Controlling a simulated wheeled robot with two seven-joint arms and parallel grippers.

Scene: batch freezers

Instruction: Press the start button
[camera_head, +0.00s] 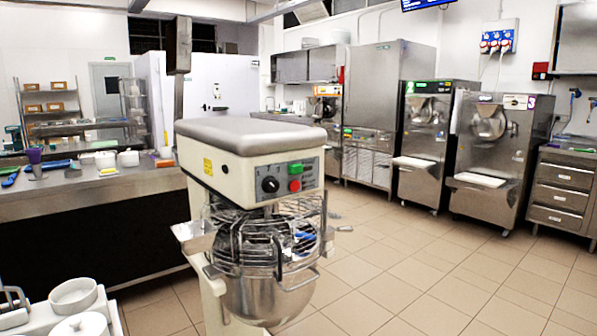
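A floor-standing planetary mixer (250,140) with a grey top and cream body stands in the middle of the camera_head view. Its front panel carries a green button (296,169), a red button (295,185) just below it and a black dial (270,184) to the left. Any lettering by the buttons is too small to read. A wire guard (265,243) surrounds the top of the metal bowl (262,298) under the head. Neither of my grippers is in view, and nothing touches the panel.
Two batch freezers (421,140) (495,150) stand at the back right. A counter (100,188) with utensils and containers runs along the left. White bowls (73,296) sit at the bottom left. The tiled floor (430,270) right of the mixer is clear.

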